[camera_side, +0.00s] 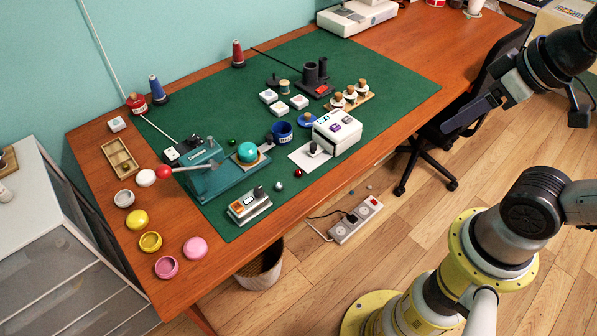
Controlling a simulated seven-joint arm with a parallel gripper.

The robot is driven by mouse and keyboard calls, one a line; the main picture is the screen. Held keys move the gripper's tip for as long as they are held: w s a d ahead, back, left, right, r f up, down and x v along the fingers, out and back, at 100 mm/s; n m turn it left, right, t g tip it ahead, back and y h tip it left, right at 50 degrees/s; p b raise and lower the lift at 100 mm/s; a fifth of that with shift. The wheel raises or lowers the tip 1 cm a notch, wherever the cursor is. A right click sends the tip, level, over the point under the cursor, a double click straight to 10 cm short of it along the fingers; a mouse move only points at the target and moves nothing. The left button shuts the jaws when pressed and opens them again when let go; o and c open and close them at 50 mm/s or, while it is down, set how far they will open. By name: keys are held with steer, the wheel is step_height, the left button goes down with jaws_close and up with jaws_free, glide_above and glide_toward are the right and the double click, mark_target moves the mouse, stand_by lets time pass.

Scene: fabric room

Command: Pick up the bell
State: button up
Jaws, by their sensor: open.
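No thing here is plainly a bell at this size. Three small shiny round things lie on the green mat (395,85): a silver one (278,187), a red one (298,173) and a green one (232,142). They could be small bells, but I cannot tell. A turquoise dome (247,152) sits on a teal device at the mat's front left. My gripper (462,119) is at the upper right, in the air beyond the table's right edge, far from these things. It is open, with nothing seen in it; its far finger is mostly hidden.
A white box device (337,132) stands right of the small round things. A blue cup (282,132), white blocks (299,102) and a black stand (316,80) crowd the mat's middle. Open jars (151,242) line the table's left. The mat's right side is clear.

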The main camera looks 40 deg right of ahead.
steer(key=w+r+m, duration=0.5)
steer(key=w+m, duration=0.2)
steer(key=m, duration=0.1)
steer(key=m+g, duration=0.6)
steer(key=m, duration=0.1)
glide_above(299, 170)
step_height(299, 170, down, 29)
steer(key=shift+f, duration=3.3)
